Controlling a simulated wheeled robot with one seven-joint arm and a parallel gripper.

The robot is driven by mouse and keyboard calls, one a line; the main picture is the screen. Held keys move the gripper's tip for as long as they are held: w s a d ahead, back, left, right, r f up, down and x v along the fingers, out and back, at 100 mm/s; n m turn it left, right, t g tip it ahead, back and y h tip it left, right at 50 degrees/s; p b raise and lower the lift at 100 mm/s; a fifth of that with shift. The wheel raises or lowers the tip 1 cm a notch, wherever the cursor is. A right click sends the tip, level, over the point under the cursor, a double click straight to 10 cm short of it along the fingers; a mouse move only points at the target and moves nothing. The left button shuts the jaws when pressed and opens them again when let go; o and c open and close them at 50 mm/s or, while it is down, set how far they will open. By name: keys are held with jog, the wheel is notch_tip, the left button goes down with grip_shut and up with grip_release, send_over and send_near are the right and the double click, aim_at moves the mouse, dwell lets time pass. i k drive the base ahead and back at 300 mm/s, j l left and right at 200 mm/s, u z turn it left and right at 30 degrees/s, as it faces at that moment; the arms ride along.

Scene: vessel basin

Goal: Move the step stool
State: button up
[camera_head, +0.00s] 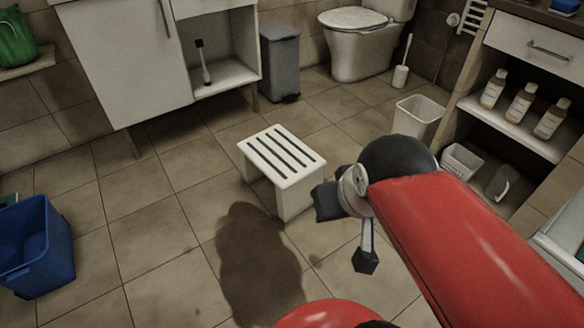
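The step stool (283,153) is white, with several dark strips across its top. It stands upright on the tiled floor near the middle of the head view. My gripper (350,227) is at the end of my red arm, just right of and in front of the stool in the picture. It looks apart from the stool, though their exact distance is unclear.
A blue bin (35,250) stands at the left. A white bin (417,117), a grey bin (281,65) and a toilet (360,45) stand behind the stool. Cabinets line the back left and right; the right shelf (520,135) holds bottles. Floor left of the stool is clear.

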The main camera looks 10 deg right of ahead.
aim_at(294, 169)
jog(key=i+j+z, duration=0.4)
jog(key=j, duration=0.2)
jog(key=i+j+z, duration=0.4)
jog(key=j, duration=0.35)
jog(key=i+j+z, duration=0.2)
jog(key=j, duration=0.2)
